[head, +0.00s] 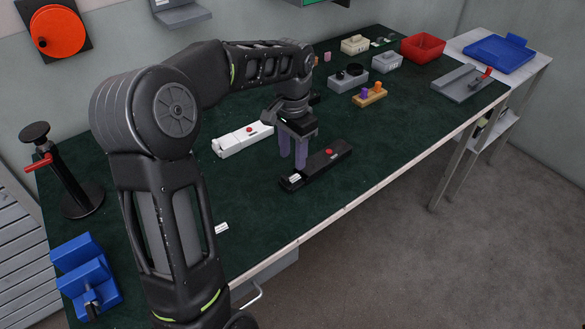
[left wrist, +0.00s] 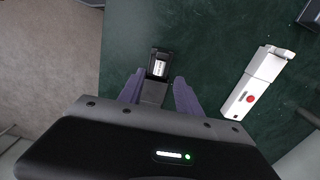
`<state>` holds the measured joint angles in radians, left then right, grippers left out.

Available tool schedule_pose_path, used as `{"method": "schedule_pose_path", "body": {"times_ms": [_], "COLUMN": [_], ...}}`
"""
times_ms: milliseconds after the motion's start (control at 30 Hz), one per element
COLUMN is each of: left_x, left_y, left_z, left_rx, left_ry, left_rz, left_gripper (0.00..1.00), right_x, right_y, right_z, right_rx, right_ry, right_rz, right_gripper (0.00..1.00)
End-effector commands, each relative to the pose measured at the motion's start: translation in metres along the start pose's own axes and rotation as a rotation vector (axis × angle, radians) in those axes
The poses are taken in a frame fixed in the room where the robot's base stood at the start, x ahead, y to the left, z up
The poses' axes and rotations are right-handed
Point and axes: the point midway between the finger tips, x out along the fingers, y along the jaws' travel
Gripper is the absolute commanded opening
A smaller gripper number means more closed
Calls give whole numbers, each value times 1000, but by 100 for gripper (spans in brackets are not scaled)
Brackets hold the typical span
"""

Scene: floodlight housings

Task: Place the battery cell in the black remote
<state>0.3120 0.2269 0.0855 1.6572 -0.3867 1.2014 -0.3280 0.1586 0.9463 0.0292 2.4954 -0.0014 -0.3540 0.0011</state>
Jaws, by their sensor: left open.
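The black remote (head: 325,163) lies on the green bench top and has a red button. A whitish battery cell (head: 295,178) shows at its near-left end. In the left wrist view the cell (left wrist: 160,68) appears to lie in the open compartment of the black remote (left wrist: 154,92); whether it is fully seated I cannot tell. My left gripper (head: 293,162) is open and points down beside the remote's left end. In the left wrist view its purple fingers (left wrist: 157,84) are apart, one on each side of the remote, with nothing visibly held. My right gripper is not in view.
A white remote (head: 242,139) lies left of the black one. A small white piece (head: 222,228) lies near the front edge. A blue fixture (head: 85,270) and black stand (head: 75,190) are at left. A red bin (head: 422,47) and several small parts stand farther back.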

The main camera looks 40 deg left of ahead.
Motion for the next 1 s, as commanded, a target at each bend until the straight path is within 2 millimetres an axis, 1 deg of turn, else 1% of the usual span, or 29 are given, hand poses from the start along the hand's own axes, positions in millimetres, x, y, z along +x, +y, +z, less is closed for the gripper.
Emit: {"method": "schedule_pose_path", "body": {"times_ms": [33,100,200,300,433,1000], "left_x": [-11,-24,-38,-46,-48,-48], "left_y": [0,0,0,0,0,0], "left_z": [-1,-1,0,0,0,0], "left_rx": [1,0,0,1,1,0], "left_ry": [4,4,1,1,-1,0], "left_rz": [-2,-2,-1,-1,0,0], "left_gripper": [41,41,41,41,41,41], "right_x": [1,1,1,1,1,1], "right_y": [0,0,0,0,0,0], "right_z": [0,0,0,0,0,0], "right_rx": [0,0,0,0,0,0], "right_ry": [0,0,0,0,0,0], "right_rz": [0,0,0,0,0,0], "right_gripper": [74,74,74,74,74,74]}}
